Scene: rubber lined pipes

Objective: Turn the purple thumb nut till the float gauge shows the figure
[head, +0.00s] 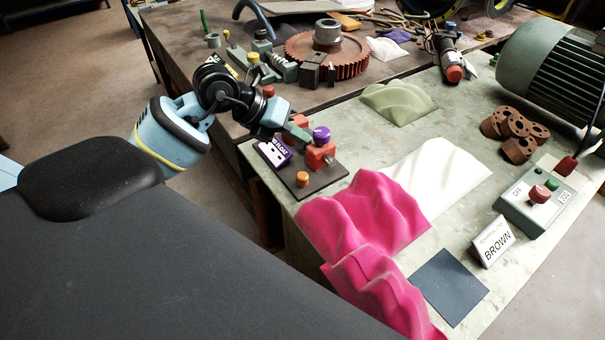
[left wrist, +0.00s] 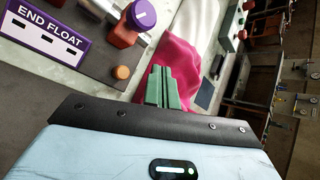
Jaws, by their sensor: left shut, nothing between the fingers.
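The purple thumb nut (head: 321,133) sits on top of a red block (head: 319,156) on a dark base plate (head: 327,177). In the left wrist view the nut (left wrist: 143,13) shows at the top edge, partly cut off. The purple and white float gauge (head: 274,152) stands at the plate's left; in the left wrist view its face (left wrist: 45,30) reads END FLOAT with dark slots, and I can make out no figure. My left gripper (head: 300,134) has its green fingers together, empty, close to the nut's left in the head view. Its fingers (left wrist: 162,85) show shut below the nut in the left wrist view. My right gripper is out of view.
An orange knob (head: 302,179) stands at the plate's front. Pink cloth (head: 365,215) and white cloth (head: 440,175) lie to the right. A control box (head: 535,205), brown drilled parts (head: 515,130) and a motor (head: 550,70) stand further right. A large rusty gear (head: 345,60) is behind.

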